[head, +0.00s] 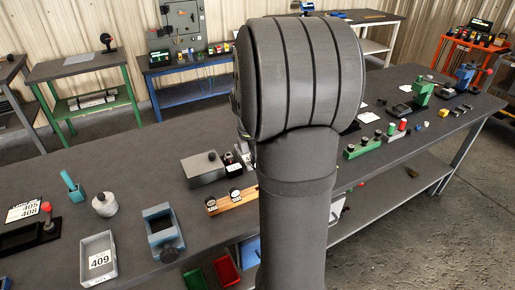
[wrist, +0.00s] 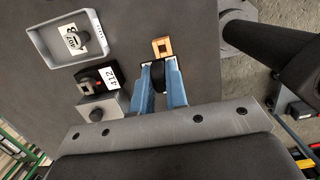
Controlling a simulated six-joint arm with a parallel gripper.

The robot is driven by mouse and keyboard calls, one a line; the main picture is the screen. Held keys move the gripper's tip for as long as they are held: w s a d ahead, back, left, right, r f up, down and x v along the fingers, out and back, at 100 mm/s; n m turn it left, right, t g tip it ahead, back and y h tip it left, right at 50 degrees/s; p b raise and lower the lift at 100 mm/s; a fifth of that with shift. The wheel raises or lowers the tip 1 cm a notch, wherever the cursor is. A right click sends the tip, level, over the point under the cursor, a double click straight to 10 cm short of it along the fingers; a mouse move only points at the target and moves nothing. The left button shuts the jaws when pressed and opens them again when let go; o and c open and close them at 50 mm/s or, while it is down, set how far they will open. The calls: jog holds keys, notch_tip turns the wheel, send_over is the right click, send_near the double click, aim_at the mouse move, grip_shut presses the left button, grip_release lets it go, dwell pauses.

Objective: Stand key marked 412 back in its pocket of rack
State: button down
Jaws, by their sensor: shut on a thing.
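My gripper (wrist: 160,78) shows in the wrist view with its two blue fingers shut on a dark, round-headed piece, which looks like the key (wrist: 157,76). No number can be read on it. A small wooden block (wrist: 162,48), which may be part of the rack, lies just beyond the fingertips; I cannot tell whether the key touches it. A white label reading 412 (wrist: 109,78) is on a dark fixture left of the fingers. In the head view a wooden rack (head: 222,207) holds round dark pieces with white labels; my arm hides its right side and the gripper.
In the wrist view a grey tray (wrist: 38,42) lies at upper left and a grey box (wrist: 112,106) sits close left of the fingers. In the head view a grey box (head: 203,170) stands behind the rack, and a blue fixture (head: 163,232) stands to its left.

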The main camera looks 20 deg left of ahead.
jog(key=shift+f, duration=0.1)
jog(key=shift+f, duration=2.8)
jog(key=shift+f, duration=1.6)
jog(key=c, duration=1.4)
grip_release()
jog(key=shift+o, duration=0.2)
jog(key=shift+r, duration=0.1)
notch_tip(320, 180, up, 17)
jog(key=s+a, duration=0.1)
jog(key=a, duration=0.1)
jog(key=shift+s, duration=0.4)
